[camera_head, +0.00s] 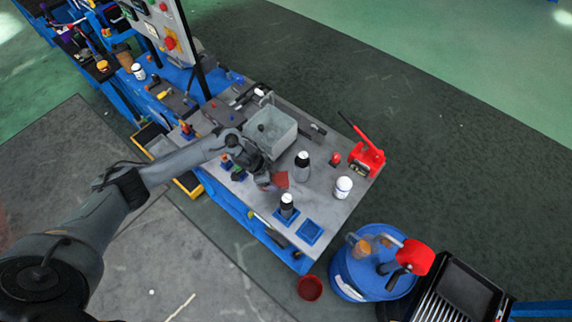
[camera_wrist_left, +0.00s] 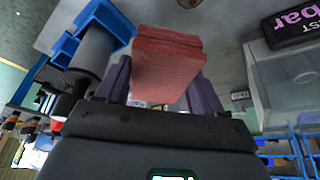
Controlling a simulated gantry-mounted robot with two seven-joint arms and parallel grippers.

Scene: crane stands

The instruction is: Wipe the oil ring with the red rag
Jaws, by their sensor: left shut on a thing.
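The red rag (camera_head: 281,179) is a small folded pad above the grey bench top. My left gripper (camera_head: 268,183) is shut on it; in the left wrist view the rag (camera_wrist_left: 167,68) sits between the two dark fingers (camera_wrist_left: 163,92). I cannot tell whether the rag touches the bench. I cannot make out the oil ring for certain; a dark round patch shows at the top edge of the left wrist view, too cut off to name. My right gripper is not in view.
A grey bin (camera_head: 270,130) stands behind the gripper. A dark bottle (camera_head: 302,166), a white bottle (camera_head: 343,187) and a bottle in a blue holder (camera_head: 287,206) stand nearby. A red tool (camera_head: 365,155) is at the right corner. A blue drum (camera_head: 372,275) stands beyond the bench.

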